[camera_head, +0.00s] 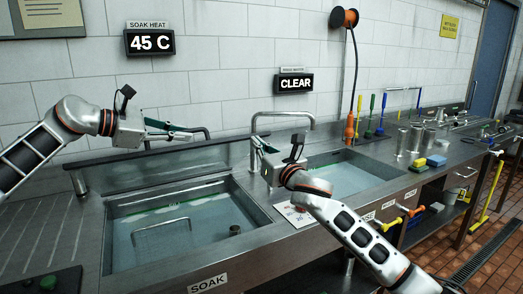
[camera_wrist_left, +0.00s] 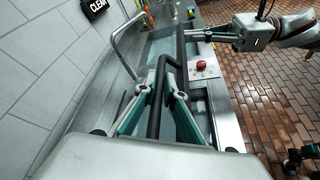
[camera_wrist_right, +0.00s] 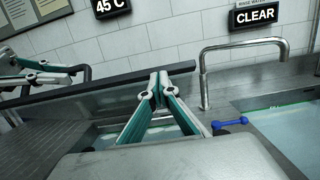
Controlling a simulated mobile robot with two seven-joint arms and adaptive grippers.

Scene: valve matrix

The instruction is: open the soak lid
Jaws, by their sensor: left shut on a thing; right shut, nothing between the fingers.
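The soak lid (camera_head: 150,165) stands tilted up at the back of the soak basin (camera_head: 185,240), and the water below is uncovered. Its dark edge (camera_wrist_right: 60,92) also crosses the right wrist view. My left gripper (camera_head: 185,130) is above the lid's top edge. In the left wrist view its fingers (camera_wrist_left: 153,110) are shut on a black bar handle (camera_wrist_left: 156,95). My right gripper (camera_head: 262,146) is shut and empty near the lid's right end. In the right wrist view its fingertips (camera_wrist_right: 157,78) overlap the lid edge; I cannot tell whether they touch it.
A curved faucet (camera_head: 283,114) stands between the soak basin and a second basin (camera_head: 350,178). A red button (camera_wrist_left: 201,64) sits on the divider, and a small blue handle (camera_wrist_right: 230,122) lies near the faucet. Brushes, cups and sponges (camera_head: 436,160) occupy the counter at right.

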